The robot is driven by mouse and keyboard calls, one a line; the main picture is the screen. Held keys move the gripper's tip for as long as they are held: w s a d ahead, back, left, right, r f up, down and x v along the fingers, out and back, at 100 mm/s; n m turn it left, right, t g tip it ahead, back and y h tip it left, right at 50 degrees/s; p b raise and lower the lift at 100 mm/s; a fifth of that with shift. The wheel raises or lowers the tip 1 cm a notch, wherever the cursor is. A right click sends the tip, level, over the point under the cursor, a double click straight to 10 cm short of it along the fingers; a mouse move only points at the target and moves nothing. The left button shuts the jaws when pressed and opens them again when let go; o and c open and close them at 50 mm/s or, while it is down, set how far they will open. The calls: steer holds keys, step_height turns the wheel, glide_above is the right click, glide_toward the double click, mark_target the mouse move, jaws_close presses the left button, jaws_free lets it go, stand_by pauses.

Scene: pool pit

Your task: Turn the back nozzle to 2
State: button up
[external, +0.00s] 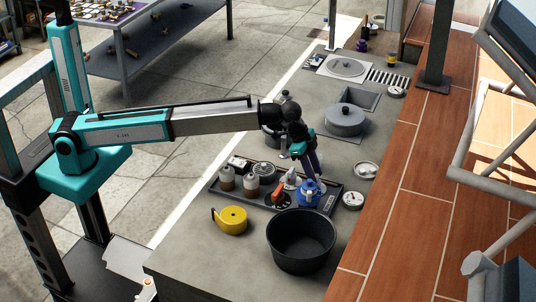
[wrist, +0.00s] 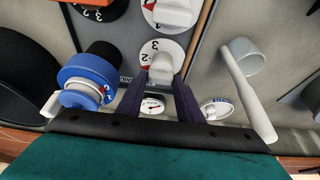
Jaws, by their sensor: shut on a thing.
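In the wrist view, my gripper (wrist: 163,77) has its two dark fingers on either side of a pale grey nozzle knob (wrist: 160,64), shut on it. The knob stands on a white round dial (wrist: 172,47) with black numbers and a red mark. The mark shows near the 2, but part of the dial is hidden by the knob and fingers. A second white dial with a pale knob (wrist: 172,14) is above it. In the external view, my gripper (external: 314,170) reaches down at the tray's right end, and the held knob cannot be made out clearly.
A blue valve (wrist: 85,72) stands left of my fingers, and a pale pipe handle (wrist: 240,85) is to the right. Gauges (wrist: 152,105) lie below. The dark tray (external: 244,197) also holds jars. A black pot (external: 301,244) and yellow roll (external: 232,221) stand in front.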

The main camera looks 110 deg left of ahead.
steer(key=o, duration=1.1)
steer(key=shift+r, duration=0.15)
steer(key=b+v, duration=0.3)
steer(key=v, duration=1)
steer(key=shift+s+r, duration=0.2)
